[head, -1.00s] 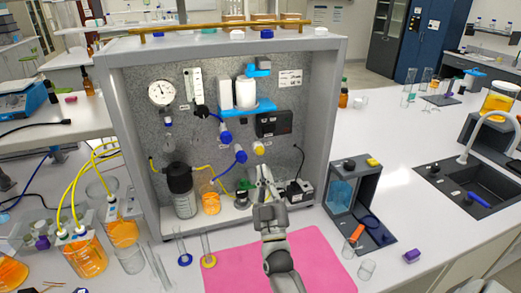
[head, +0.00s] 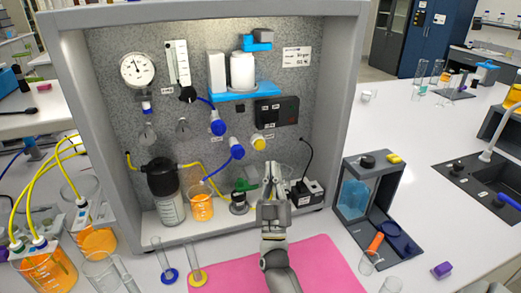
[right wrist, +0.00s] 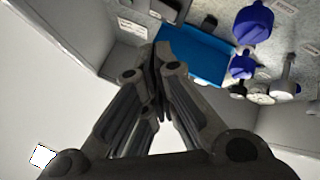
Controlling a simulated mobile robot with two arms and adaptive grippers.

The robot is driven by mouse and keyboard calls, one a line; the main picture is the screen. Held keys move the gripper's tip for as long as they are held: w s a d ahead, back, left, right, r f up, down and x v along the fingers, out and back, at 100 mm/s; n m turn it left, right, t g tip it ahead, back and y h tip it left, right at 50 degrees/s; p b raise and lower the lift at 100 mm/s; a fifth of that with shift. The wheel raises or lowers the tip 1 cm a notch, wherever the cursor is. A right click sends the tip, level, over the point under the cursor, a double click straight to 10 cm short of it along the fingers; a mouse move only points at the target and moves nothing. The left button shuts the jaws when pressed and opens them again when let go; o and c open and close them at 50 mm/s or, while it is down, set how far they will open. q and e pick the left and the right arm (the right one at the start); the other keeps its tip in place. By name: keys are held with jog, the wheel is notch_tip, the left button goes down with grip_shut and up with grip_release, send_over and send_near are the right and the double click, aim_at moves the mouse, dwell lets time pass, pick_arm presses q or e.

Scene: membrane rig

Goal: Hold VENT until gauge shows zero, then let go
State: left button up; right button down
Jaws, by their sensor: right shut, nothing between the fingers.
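The round white gauge (head: 138,70) is on the upper left of the rig's back panel; its needle is too small to read surely. A yellow knob (head: 258,143) sits low on the panel, right of two blue knobs (head: 218,127). The labels are too small to read, so I cannot tell which control is VENT. My right gripper (head: 270,168) is shut and empty, pointing into the rig just below the yellow knob; contact is not visible. In the right wrist view, its fingertips (right wrist: 160,50) overlap the blue shelf (right wrist: 200,55). My left gripper is out of view.
A dark-capped bottle (head: 163,190) and an orange beaker (head: 201,207) stand inside the rig at left. A small black device (head: 306,192) is at right. The rig's grey side walls (head: 345,110) flank the arm. A pink mat (head: 320,265) lies in front.

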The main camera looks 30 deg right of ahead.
aim_at(260, 144)
jog(key=w+d+b, duration=0.1)
jog(key=w+b, duration=0.4)
jog(key=w, duration=0.3)
jog(key=shift+d+r, duration=0.2)
jog(key=shift+d, duration=0.2)
jog(key=shift+w, duration=0.15)
dwell(1.3)
jog(key=shift+w+d+b, duration=0.1)
jog(key=shift+w+b, duration=0.25)
jog(key=shift+b, duration=0.05)
